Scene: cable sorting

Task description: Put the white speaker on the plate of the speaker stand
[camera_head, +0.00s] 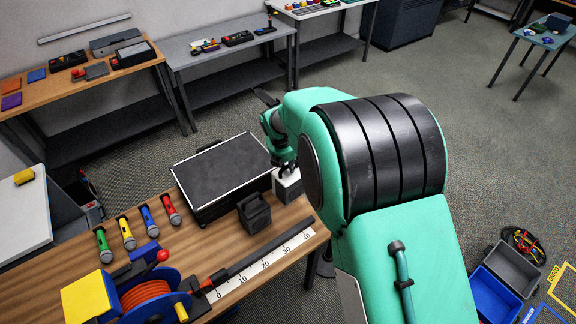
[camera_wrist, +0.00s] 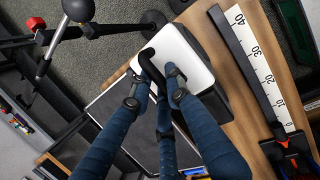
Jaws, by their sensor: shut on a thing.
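The white speaker (camera_head: 288,188) is at the far right of the wooden table, just right of the black case. In the wrist view it shows as a white box (camera_wrist: 187,52) with dark sides and a black handle (camera_wrist: 150,56). My gripper (camera_head: 286,168) is above it with its fingers shut on it, and the wrist view shows the fingertips (camera_wrist: 163,78) at the handle side. I cannot tell whether the speaker touches the table. Black stand-like parts (camera_wrist: 100,30) show past the speaker in the wrist view; I cannot make out a stand plate, and my arm hides much of that side in the head view.
The black case (camera_head: 222,172) is close left of the speaker. A small black box (camera_head: 254,213) with a handle stands in front of the case. Microphones (camera_head: 148,220), a cable reel (camera_head: 145,293) and a long ruler (camera_head: 265,262) also lie on the table. Bins (camera_head: 512,268) are on the floor.

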